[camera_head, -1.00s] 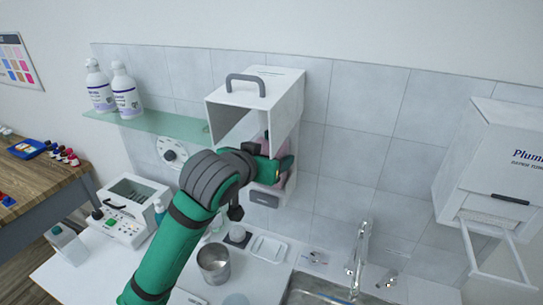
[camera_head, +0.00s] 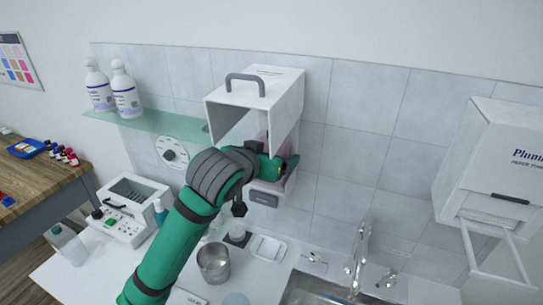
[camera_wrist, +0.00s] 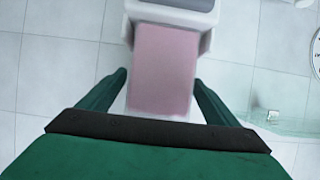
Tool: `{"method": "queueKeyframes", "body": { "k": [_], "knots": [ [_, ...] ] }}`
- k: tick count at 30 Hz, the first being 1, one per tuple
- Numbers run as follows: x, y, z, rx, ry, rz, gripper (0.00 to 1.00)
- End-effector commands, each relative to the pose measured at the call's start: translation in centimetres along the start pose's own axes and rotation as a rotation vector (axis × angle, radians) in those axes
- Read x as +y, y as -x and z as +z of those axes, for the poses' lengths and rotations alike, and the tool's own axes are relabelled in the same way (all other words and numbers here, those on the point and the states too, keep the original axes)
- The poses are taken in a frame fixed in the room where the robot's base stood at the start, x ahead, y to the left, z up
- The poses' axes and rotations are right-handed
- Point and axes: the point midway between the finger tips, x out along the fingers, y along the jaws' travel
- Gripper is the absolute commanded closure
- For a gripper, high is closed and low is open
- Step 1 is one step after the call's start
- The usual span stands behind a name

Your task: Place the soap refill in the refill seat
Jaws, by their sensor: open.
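The pink soap refill (camera_wrist: 163,72) stands in the white wall dispenser, its far end at the dispenser's white and grey lower part (camera_wrist: 178,8) in the wrist view. In the head view my arm and the dispenser's cover hide most of it. My gripper (camera_head: 283,166) is at the dispenser's front. In the wrist view my gripper (camera_wrist: 160,80) is open, with one green finger on each side of the refill and gaps between. The refill seat (camera_head: 268,194) is at the dispenser's base; the contact inside is hidden. The white cover (camera_head: 270,83) with a grey handle is raised.
A glass shelf (camera_head: 150,122) with two white bottles (camera_head: 125,92) is on the left. A metal cup (camera_head: 213,262) and a soap dish (camera_head: 267,248) stand on the counter below. The tap (camera_head: 357,258) and a towel dispenser (camera_head: 495,165) are on the right.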

Motion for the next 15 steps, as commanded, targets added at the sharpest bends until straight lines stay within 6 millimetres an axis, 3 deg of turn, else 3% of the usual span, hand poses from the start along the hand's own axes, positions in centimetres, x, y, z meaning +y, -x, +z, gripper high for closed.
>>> {"method": "queueKeyframes", "body": {
  "k": [15],
  "knots": [
    [0.0, 9.1, -0.1, 0.002, -0.001, -0.001, 0.16]
  ]
}}
